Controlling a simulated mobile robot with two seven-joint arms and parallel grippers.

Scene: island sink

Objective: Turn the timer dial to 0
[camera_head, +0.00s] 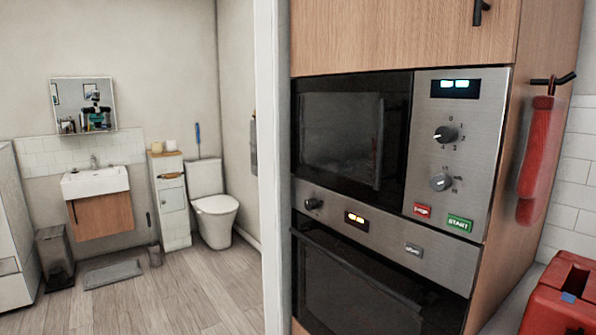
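A built-in microwave (341,128) sits in a wooden cabinet, with a steel control panel on its right. The panel has an upper round dial (445,134) with small marks around it and a lower round dial (441,182). The marks are too small to read surely, and I cannot tell which dial is the timer. Above them is a lit display (455,88). Below are a red stop button (422,210) and a green start button (459,223). Neither of my grippers is in view.
An oven (365,275) with its own knob (313,204) is below the microwave. A red mitt-like item (535,160) hangs from a hook on the cabinet side. A red appliance (562,297) stands at lower right. A bathroom with a toilet (214,212) and sink (95,182) opens at left.

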